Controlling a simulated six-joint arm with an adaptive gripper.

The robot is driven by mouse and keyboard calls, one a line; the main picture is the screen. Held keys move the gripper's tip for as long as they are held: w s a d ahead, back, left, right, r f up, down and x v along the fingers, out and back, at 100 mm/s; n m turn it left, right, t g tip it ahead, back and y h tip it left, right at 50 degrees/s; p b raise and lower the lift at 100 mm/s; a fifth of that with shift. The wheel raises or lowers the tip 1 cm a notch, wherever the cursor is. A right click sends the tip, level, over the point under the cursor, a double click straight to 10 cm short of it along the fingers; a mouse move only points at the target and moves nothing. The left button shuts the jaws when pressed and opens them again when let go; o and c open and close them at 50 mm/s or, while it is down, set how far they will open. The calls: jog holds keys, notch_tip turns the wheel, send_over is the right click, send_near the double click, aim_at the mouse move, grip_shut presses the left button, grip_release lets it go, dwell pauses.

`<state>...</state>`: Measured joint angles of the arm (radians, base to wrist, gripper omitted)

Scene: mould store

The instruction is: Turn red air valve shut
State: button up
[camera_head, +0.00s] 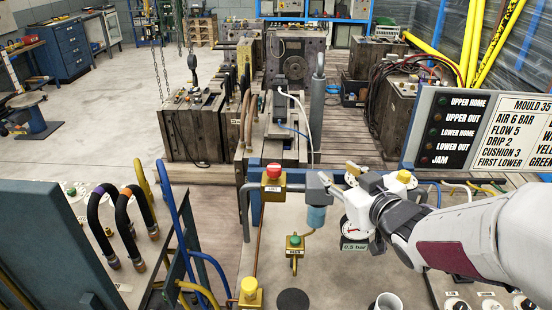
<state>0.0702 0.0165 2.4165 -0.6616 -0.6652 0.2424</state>
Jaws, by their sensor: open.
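The red air valve (273,171) is a red knob on a brass body, set in a line left of the grey and blue filter unit (317,212). A small label hangs under its body; I cannot read it. My gripper (338,178) comes in from the right, with its tip near the filter unit's top right side. It is open and holds nothing that I can see. It is apart from the red knob, with the filter unit between them in the picture. My wrist hides part of the pressure gauge (356,224), which is marked 0.5 bar.
A green-knobbed valve (294,241) and a yellow-knobbed valve (250,291) stand nearer me. Another yellow knob (404,176) is just behind my wrist. A sign board (485,130) stands at the right.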

aim_at(278, 170)
jog(key=a+f+n+g+y, duration=0.1)
jog(key=a+n+y, duration=0.2)
jog(key=a+y, duration=0.5)
jog(key=shift+s+a+f, duration=0.35)
jog(key=shift+s+a, duration=0.05)
jog(key=shift+a, duration=0.15)
jog(key=shift+w+a, duration=0.1)
jog(key=shift+x, duration=3.75)
jog(key=shift+f, duration=0.1)
jog(key=c, duration=1.1)
